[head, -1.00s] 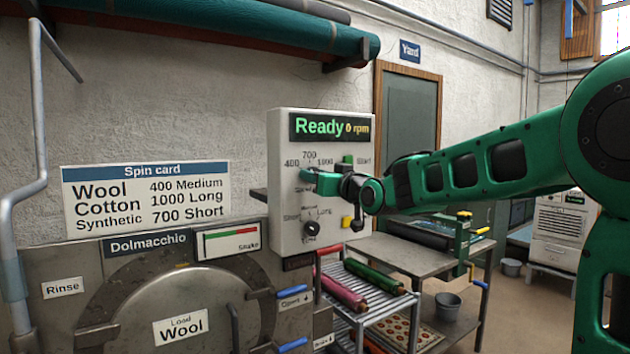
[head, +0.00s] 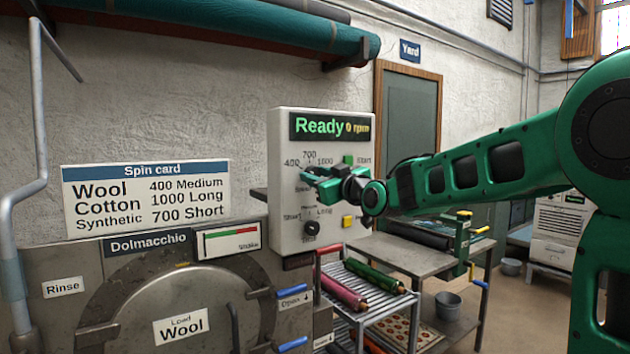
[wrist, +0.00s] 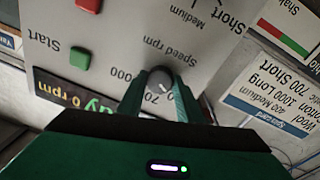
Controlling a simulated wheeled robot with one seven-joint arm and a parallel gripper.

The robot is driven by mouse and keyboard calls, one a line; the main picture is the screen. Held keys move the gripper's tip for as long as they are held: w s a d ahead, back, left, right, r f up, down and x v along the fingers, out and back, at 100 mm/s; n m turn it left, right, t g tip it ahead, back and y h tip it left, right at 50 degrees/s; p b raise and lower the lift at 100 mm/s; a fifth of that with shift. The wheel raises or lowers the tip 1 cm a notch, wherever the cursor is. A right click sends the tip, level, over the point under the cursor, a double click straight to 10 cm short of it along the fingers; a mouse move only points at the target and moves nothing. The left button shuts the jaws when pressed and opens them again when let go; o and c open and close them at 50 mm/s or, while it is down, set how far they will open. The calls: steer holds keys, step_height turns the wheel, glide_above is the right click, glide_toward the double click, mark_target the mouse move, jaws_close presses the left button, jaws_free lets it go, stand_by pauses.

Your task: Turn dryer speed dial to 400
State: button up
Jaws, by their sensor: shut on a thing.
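The speed dial (wrist: 160,78) is a small dark grey knob on the white control panel (head: 285,145), labelled "Speed rpm". My green gripper (head: 318,178) is at this dial in the head view and covers it there. In the wrist view my gripper (wrist: 160,84) has one finger on each side of the dial and is shut on it. A pale mark on the dial points toward the lower right in that view, roughly between the 700 and the hidden 400; the exact setting is unclear. The display (head: 328,127) reads "Ready 0 rpm".
The lower dial (head: 311,228), marked Short and Long, sits below my gripper. The spin card (head: 146,198) lists Wool 400 Medium. A rack with rolls (head: 367,290) stands below right.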

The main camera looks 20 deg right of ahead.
steer(key=shift+f, duration=0.1)
steer(key=o, duration=1)
steer(key=shift+o, duration=0.2)
steer(key=r+v, duration=0.1)
steer(key=v, duration=0.9)
steer(key=shift+s+f, duration=0.3)
steer(key=shift+f, duration=0.2)
steer(key=shift+d, duration=0.15)
